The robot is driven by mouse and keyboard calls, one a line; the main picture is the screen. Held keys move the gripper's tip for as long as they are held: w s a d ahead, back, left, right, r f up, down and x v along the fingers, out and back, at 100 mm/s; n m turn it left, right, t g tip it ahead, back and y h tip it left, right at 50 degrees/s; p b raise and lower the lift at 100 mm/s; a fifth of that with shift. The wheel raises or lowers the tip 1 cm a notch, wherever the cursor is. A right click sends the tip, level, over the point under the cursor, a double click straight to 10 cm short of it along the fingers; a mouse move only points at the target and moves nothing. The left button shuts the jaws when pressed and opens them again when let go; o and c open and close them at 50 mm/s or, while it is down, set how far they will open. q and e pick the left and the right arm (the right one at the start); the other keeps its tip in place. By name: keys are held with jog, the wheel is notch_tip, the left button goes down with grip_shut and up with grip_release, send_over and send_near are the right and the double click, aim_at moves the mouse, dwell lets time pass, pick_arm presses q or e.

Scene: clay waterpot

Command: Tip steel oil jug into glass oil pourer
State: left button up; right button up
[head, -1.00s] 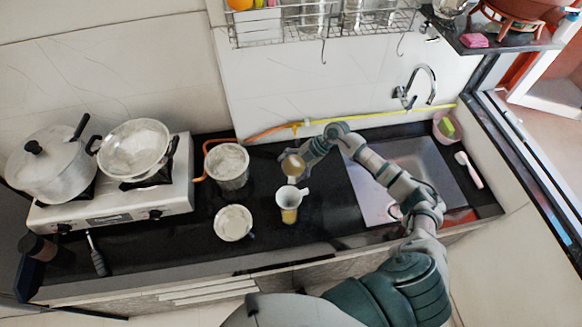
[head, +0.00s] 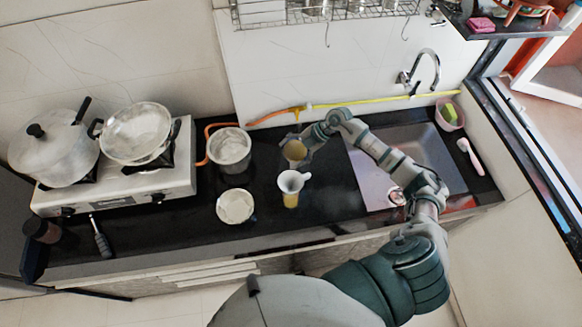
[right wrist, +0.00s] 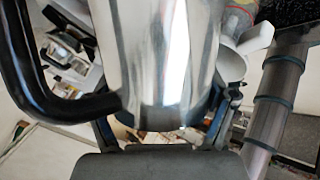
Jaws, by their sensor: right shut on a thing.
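The steel oil jug (head: 295,151) is held by my right gripper (head: 307,145), just behind the glass oil pourer. Its open mouth shows yellowish oil in the head view. In the right wrist view the jug's shiny body (right wrist: 155,50) fills the middle, with its black handle (right wrist: 35,75) at the left. The glass oil pourer (head: 291,200) stands on the counter with yellow oil low in it. A white funnel (head: 291,181) sits in its top. The funnel also shows at the right edge of the jug in the right wrist view (right wrist: 252,42). No oil stream is visible.
A steel pot (head: 230,150) and a pale-filled cup (head: 235,206) stand left of the pourer on the black counter (head: 330,195). The sink (head: 420,150) lies to the right.

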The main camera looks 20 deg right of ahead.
jog(key=shift+a+r, duration=0.15)
jog(key=shift+a, duration=0.4)
jog(key=shift+d, duration=0.35)
jog(key=shift+a, duration=0.3)
jog(key=shift+t+h, duration=0.3)
pick_arm(q)
jog(key=shift+a+f, duration=0.1)
jog(key=shift+a, duration=0.85)
jog(key=shift+d, duration=0.15)
pick_arm(e)
jog(key=shift+d+f, duration=0.2)
pick_arm(q)
jog(key=shift+d, duration=0.1)
pick_arm(e)
jog(key=shift+s+d+f, duration=0.1)
